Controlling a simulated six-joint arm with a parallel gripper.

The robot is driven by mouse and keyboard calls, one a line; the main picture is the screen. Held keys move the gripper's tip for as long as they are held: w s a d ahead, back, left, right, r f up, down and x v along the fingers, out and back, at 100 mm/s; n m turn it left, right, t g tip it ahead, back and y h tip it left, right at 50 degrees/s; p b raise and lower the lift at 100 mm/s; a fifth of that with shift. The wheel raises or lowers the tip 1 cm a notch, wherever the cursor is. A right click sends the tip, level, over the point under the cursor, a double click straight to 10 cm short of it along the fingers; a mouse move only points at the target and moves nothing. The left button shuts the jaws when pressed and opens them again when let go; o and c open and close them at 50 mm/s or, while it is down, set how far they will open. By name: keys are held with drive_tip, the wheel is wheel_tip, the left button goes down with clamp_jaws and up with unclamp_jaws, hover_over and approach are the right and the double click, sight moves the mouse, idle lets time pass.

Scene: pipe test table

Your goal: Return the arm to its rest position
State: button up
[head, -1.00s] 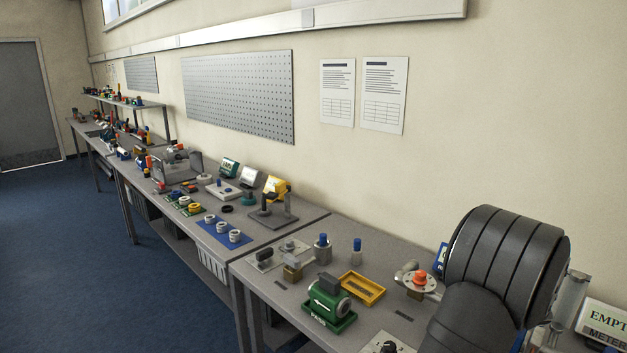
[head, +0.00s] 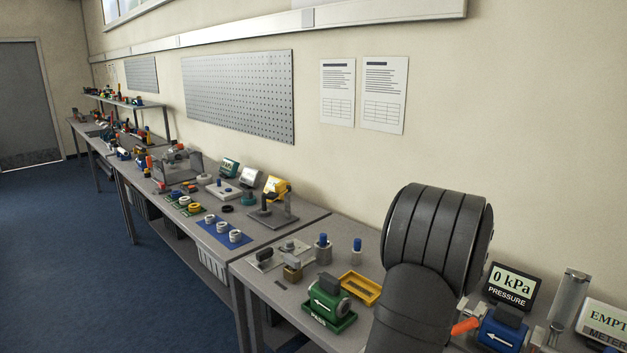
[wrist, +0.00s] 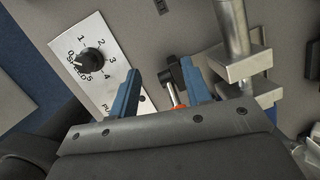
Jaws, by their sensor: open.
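My gripper (wrist: 158,84) shows in the wrist view with two blue fingers spread apart and nothing held between them. In the head view my dark arm link stands over the right part of the near bench (head: 290,292), and my gripper is hidden there.
A white dial plate (wrist: 84,52) lies left of the fingers and a metal post on a block (wrist: 236,45) stands close right. The head view shows a green pump (head: 325,300), a yellow tray (head: 371,296), a blue pump (head: 503,338) and a pressure display (head: 512,286).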

drive_tip(key=shift+w+a+f+g+h, duration=0.45)
drive_tip(key=shift+w+a+g+h, duration=0.15)
drive_tip(key=shift+g+h, duration=0.25)
drive_tip(key=o, duration=1.2)
drive_tip(key=shift+o, duration=0.2)
drive_tip(key=s+d+r+n+h, duration=0.2)
drive_tip(key=s+d+r+n, duration=0.85)
drive_tip(key=d, duration=0.35)
drive_tip(key=s+d+r+n+h, duration=0.2)
drive_tip(key=s+d+r+n, duration=0.7)
drive_tip(key=s+d+r, duration=0.4)
drive_tip(key=x, duration=1.2)
drive_tip(key=shift+w+a+f, duration=0.25)
drive_tip(key=shift+w+f, duration=0.1)
